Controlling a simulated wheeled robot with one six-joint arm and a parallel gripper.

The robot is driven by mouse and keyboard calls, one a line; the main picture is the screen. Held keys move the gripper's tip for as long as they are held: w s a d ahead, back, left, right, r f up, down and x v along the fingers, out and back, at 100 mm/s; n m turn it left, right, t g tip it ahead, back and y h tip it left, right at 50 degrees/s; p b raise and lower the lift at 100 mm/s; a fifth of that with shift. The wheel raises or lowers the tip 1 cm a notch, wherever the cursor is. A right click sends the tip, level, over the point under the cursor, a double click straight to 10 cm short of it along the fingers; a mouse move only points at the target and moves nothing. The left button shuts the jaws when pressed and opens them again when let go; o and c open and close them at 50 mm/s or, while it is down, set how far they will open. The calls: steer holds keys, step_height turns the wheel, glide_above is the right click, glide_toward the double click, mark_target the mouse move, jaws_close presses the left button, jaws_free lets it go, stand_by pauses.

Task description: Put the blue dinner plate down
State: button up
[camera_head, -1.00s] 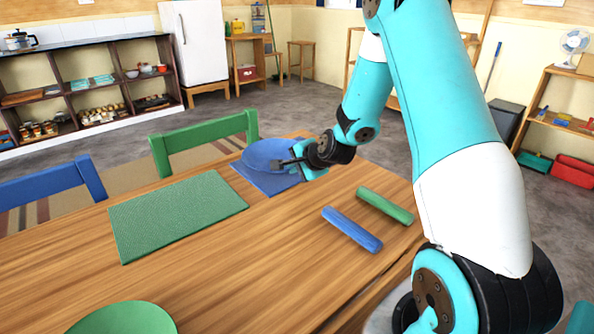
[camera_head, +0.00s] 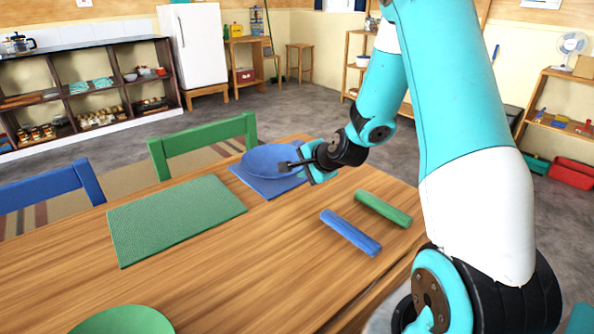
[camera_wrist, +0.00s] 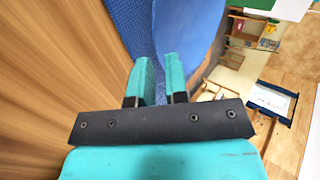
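The blue dinner plate (camera_head: 268,155) lies on the blue placemat (camera_head: 268,186) at the far end of the wooden table, looking roughly level. My gripper (camera_head: 285,166) is at the plate's near right rim. In the wrist view, my gripper (camera_wrist: 158,72) has its two teal fingers apart, with a gap between them. The plate (camera_wrist: 200,45) shows beyond and to the right of the fingers, and the placemat (camera_wrist: 125,22) to the upper left. The fingers hide part of the rim, so contact with it is unclear.
A green placemat (camera_head: 175,218) lies left of the blue one. A blue roll (camera_head: 350,231) and a green roll (camera_head: 383,208) lie on the near right. A green plate (camera_head: 125,322) is at the bottom. Green (camera_head: 205,136) and blue (camera_head: 52,186) chairs stand along the far side.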

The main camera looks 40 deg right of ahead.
steer(key=v, duration=0.7)
steer(key=s+a+r+n+g+y, duration=0.25)
steer(key=a+n, duration=0.35)
steer(key=a, duration=0.4)
steer(key=s+a+r+n+g+y, duration=0.2)
steer(key=s+a+r+n, duration=0.15)
steer(key=a+n, duration=0.4)
steer(key=s+a+r+n+g, duration=0.2)
steer(key=s+a+n, duration=0.3)
steer(key=s, duration=0.3)
steer(key=s+a+r+n+g, duration=0.2)
steer(key=s+a+n, duration=0.3)
steer(key=s, duration=0.3)
steer(key=shift+s+a+r+n+g+h, duration=0.2)
steer(key=shift+a+n+g+h, duration=0.15)
steer(key=shift+n+g, duration=0.35)
